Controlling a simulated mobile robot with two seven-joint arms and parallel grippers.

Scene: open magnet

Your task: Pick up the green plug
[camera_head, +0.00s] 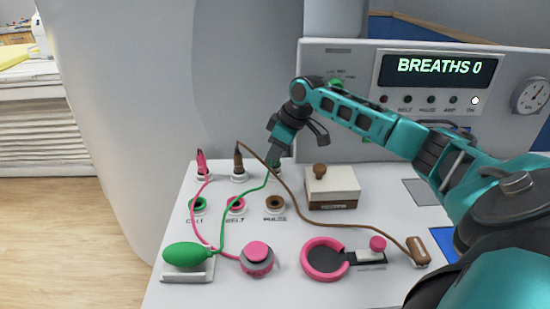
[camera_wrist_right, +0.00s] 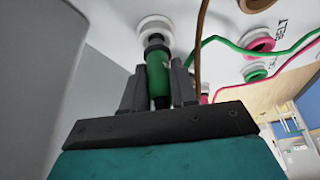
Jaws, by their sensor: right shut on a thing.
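The green plug (camera_head: 273,165) is at the right-hand socket of the back row on the white panel (camera_head: 300,225). My right gripper (camera_head: 275,150) is shut on the green plug, coming down from above. The right wrist view shows the green plug (camera_wrist_right: 158,78) between the two grey fingers, with its dark end at a white socket ring (camera_wrist_right: 155,28); I cannot tell how deep it sits. A green cord runs from it to the green bulb (camera_head: 187,254). A pink plug (camera_head: 202,164) and a brown plug (camera_head: 239,164) stand in the back-row sockets to the left. My left gripper is not in view.
Green (camera_head: 198,205), pink (camera_head: 236,206) and brown (camera_head: 275,204) ringed sockets form the front row. A lidded box (camera_head: 332,188) stands to the right. A brown cord loops close to my right gripper. A pink knob (camera_head: 257,253) and pink ring (camera_head: 323,260) are in front.

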